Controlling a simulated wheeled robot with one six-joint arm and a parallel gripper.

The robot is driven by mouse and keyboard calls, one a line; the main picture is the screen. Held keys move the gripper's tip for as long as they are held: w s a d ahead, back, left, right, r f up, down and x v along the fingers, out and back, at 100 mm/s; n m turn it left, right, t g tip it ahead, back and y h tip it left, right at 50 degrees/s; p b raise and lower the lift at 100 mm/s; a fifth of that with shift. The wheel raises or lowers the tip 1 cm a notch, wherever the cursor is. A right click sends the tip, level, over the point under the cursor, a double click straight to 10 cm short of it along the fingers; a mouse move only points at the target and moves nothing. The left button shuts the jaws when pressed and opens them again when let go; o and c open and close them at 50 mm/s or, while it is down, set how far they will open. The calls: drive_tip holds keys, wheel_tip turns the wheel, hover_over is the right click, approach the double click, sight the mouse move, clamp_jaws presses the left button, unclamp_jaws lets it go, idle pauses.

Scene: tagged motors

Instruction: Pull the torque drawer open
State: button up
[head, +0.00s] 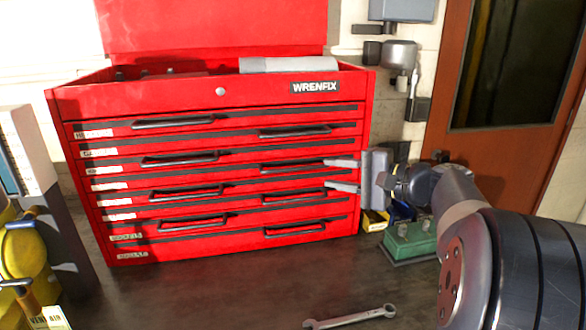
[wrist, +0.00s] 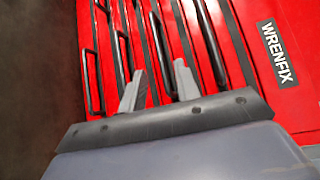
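The red tool chest (head: 365,130) stands on the bench with all its drawers looking shut. White label strips run down its left side; the lowest label (head: 132,254) and the others are too small to read surely, so I cannot tell which drawer is the torque one. Black bar handles sit in two columns, including the right-hand handles (head: 292,167) and (head: 293,197). My gripper (head: 326,174) is open at the right side of the chest front, its fingers apart and level with those two handles. In the wrist view my gripper (wrist: 159,68) points at the drawer fronts, with a black handle (wrist: 158,42) seen between the fingertips. Contact cannot be told.
A wrench (head: 350,317) lies on the bench in front. A green block (head: 410,241) and a small yellow box (head: 374,221) stand right of the chest. A yellow object (head: 30,250) is at the left. The bench before the drawers is mostly clear.

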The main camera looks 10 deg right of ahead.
sight(299, 168)
drive_tip(key=p+x, duration=0.1)
drive_tip(key=x, duration=0.8)
drive_tip(key=shift+w+a+f, duration=0.15)
drive_tip(key=shift+w, duration=0.25)
drive_tip(key=shift+c, duration=0.5)
clamp_jaws()
